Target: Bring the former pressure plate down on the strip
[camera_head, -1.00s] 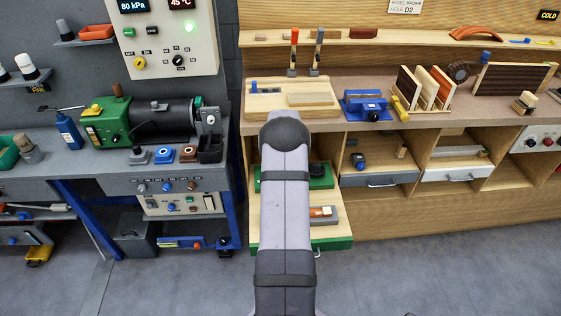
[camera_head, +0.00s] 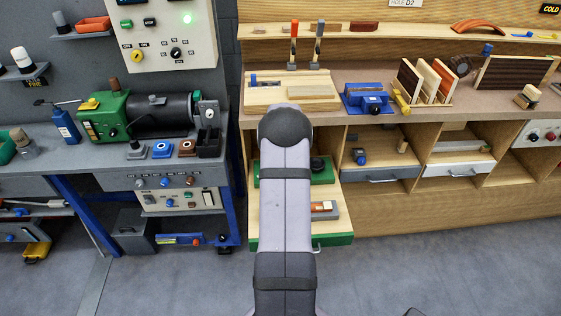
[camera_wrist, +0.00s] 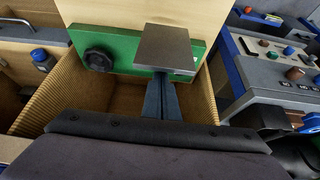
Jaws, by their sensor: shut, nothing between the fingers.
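The former has a green base (camera_wrist: 125,52) with a black knob (camera_wrist: 99,59), seen in the wrist view. A flat grey square plate (camera_wrist: 165,48), apparently the pressure plate, shows at its right end. My gripper (camera_wrist: 162,82) is shut and empty. Its fingers reach up to the plate's near edge, and the plate covers their tips. I cannot tell whether they touch. In the head view the green base (camera_head: 268,180) and knob (camera_head: 317,163) sit in the open bay under the bench, partly behind my arm. I cannot make out the strip.
A wooden, ribbed-sided compartment (camera_wrist: 60,98) surrounds my fingers in the wrist view. A green-fronted drawer (camera_head: 330,240) stands out below the former. The wooden bench (camera_head: 430,98) is above; the grey machine bench (camera_head: 110,182) is left. The floor in front is clear.

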